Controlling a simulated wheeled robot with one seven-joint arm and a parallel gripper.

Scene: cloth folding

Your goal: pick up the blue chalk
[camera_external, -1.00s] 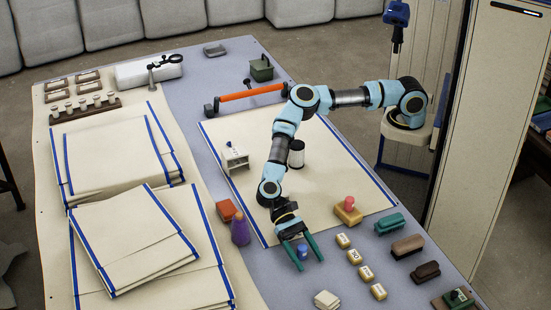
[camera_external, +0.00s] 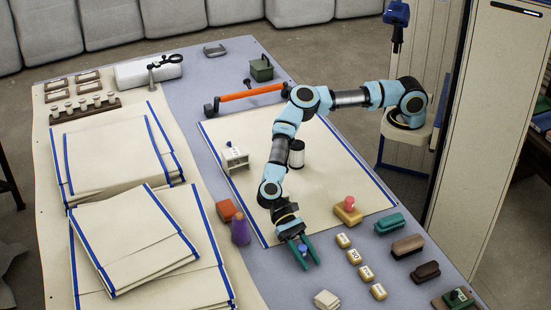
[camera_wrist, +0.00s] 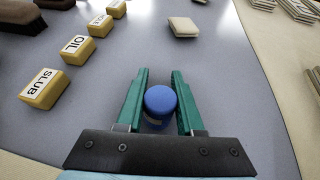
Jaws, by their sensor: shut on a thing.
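The blue chalk (camera_external: 303,248) is a short blue cylinder on the grey-blue table near the front edge of the cream cloth. In the wrist view its round blue top (camera_wrist: 160,100) shows between the two green fingers. My gripper (camera_external: 304,256) is low over the table, its fingers pointing down and forward, and is shut on the chalk. A finger touches or nearly touches each side of it. The lower part of the chalk is mostly hidden, and I cannot tell whether it still rests on the table.
Yellow labelled blocks (camera_external: 354,257) stand in a row to the right, with brushes (camera_external: 408,246) beyond them. A purple cone (camera_external: 240,231) and an orange block (camera_external: 226,210) stand to the left. Table around the chalk is clear.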

